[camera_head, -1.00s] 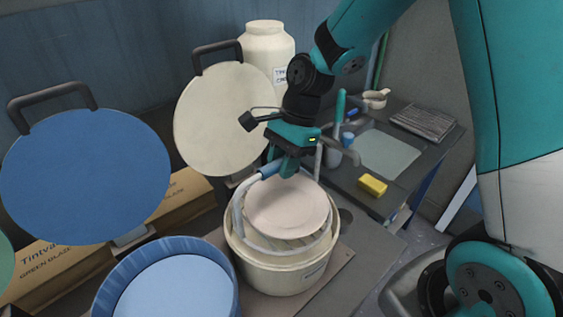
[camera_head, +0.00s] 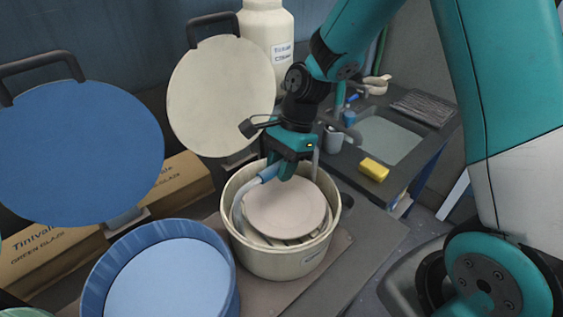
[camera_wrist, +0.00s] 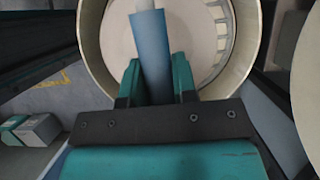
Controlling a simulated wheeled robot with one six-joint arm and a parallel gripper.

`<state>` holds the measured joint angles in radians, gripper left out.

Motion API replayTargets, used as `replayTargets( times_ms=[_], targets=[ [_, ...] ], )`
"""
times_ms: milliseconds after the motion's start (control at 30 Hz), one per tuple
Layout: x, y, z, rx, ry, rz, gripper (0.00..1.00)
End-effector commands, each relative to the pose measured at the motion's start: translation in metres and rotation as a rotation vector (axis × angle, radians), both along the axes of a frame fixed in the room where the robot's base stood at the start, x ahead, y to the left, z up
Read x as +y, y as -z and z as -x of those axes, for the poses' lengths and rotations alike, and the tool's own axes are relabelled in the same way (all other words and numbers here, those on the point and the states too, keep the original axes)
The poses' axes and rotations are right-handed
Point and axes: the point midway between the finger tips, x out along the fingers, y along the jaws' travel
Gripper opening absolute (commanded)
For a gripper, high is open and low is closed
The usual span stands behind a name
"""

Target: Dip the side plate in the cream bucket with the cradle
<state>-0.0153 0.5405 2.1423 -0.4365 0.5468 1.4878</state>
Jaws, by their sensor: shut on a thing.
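The cream bucket (camera_head: 285,263) stands open at the middle of the head view; its rim also shows in the wrist view (camera_wrist: 96,60). The side plate (camera_head: 285,208), pale pinkish white and round, rests on the cradle inside the bucket's mouth, slightly tilted. The cradle (camera_head: 238,212) is a pale ring with a blue grip (camera_head: 268,173). My gripper (camera_head: 283,170) is shut on the cradle's blue grip, which also shows between the fingers in the wrist view (camera_wrist: 150,60). The cradle's underside and the glaze below are hidden.
A blue bucket (camera_head: 105,265) with light blue glaze stands at left. Round cream (camera_head: 222,98) and blue (camera_head: 80,150) lids stand upright behind the buckets. A cream jar (camera_head: 266,30) is at the back. A sink (camera_head: 385,140) and yellow sponge (camera_head: 373,169) are at right.

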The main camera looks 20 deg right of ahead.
Motion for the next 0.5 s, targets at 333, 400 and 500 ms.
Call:
replayTargets(
  times_ms=[333,400,500],
  targets=[
    [0.000,0.025,0.000,0.000,-0.001,0.000,0.03],
    [0.000,0.030,0.000,0.000,-0.001,0.000,0.03],
    [0.000,0.036,0.000,-0.001,-0.001,0.000,0.03]
  ],
)
